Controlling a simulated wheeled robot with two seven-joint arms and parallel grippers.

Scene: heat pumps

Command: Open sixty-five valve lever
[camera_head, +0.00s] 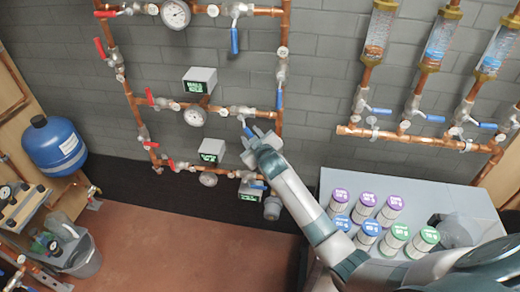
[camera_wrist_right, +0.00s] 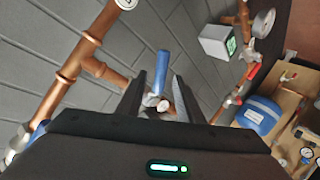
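My right gripper (camera_head: 256,143) is at the copper pipe rack on the wall, next to a valve on the middle pipe. In the right wrist view the gripper (camera_wrist_right: 162,92) is open, with a dark finger on each side of a blue valve lever (camera_wrist_right: 162,68). The lever stands between the fingers with a gap on both sides. A small blue part of this lever (camera_head: 248,132) shows in the head view; my gripper hides the rest. No number sixty-five is readable on any lever. My left gripper is not in view.
Other blue levers (camera_head: 235,41) and red levers (camera_head: 100,48) sit on nearby pipes. A grey meter box (camera_head: 211,150) and round gauges (camera_head: 194,116) are left of the gripper. A grey table (camera_head: 340,180) with several coloured-lid jars stands at right. A blue tank (camera_head: 55,146) is far left.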

